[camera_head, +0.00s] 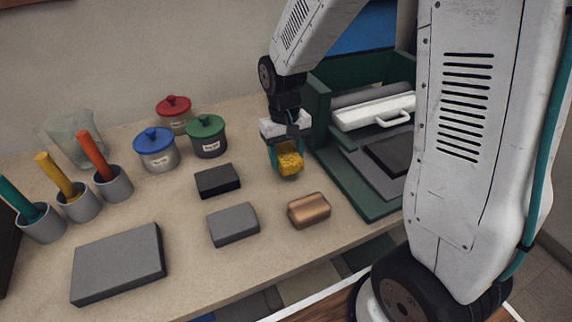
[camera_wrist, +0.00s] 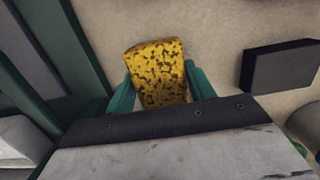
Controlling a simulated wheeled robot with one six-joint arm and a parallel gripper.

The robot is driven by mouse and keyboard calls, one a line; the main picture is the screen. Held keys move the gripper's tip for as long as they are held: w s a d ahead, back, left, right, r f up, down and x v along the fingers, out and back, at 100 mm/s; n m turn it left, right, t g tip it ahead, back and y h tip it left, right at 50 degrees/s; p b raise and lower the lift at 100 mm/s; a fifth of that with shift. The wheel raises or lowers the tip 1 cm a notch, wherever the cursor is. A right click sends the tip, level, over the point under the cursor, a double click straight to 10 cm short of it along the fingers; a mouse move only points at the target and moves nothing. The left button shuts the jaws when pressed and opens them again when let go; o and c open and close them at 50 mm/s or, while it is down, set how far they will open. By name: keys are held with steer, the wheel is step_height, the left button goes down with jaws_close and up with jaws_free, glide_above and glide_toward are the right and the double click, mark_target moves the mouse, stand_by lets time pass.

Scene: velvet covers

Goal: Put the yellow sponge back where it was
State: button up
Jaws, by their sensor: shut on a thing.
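The yellow sponge (camera_head: 291,162) has dark speckles and sits between the teal fingers of my gripper (camera_head: 287,158). In the wrist view the sponge (camera_wrist: 160,72) fills the space between the two fingertips (camera_wrist: 160,90), one on each side. My gripper is shut on it and points down over the back right of the table, beside the green tray. I cannot tell whether the sponge touches the table.
A black block (camera_head: 218,181), a grey block (camera_head: 233,225) and a copper-coloured block (camera_head: 309,210) lie nearby. Lidded jars in red (camera_head: 174,112), blue (camera_head: 156,150) and green (camera_head: 207,137) stand at the back. A green-edged tray (camera_head: 350,190) is right. A large grey slab (camera_head: 118,262) lies front left.

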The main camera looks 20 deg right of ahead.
mark_target(285, 151)
steer(key=shift+s+f, duration=0.1)
steer(key=shift+f, duration=1.7)
steer(key=shift+f, duration=0.1)
steer(key=o, duration=1)
steer(key=shift+o, duration=0.2)
steer(key=r, duration=0.4)
steer(key=w+r, duration=0.1)
steer(key=r, duration=0.7)
steer(key=shift+w+r, duration=0.15)
steer(key=shift+w, duration=0.05)
steer(key=s+d+r+t, duration=0.1)
steer(key=s+r, duration=0.3)
steer(key=s, duration=0.7)
steer(key=s+d+r+t, duration=0.1)
steer(key=s+r, duration=0.4)
steer(key=s, duration=0.7)
steer(key=shift+s+d+r+t, duration=0.15)
steer(key=shift+d+t, duration=0.15)
steer(key=shift+d, duration=0.2)
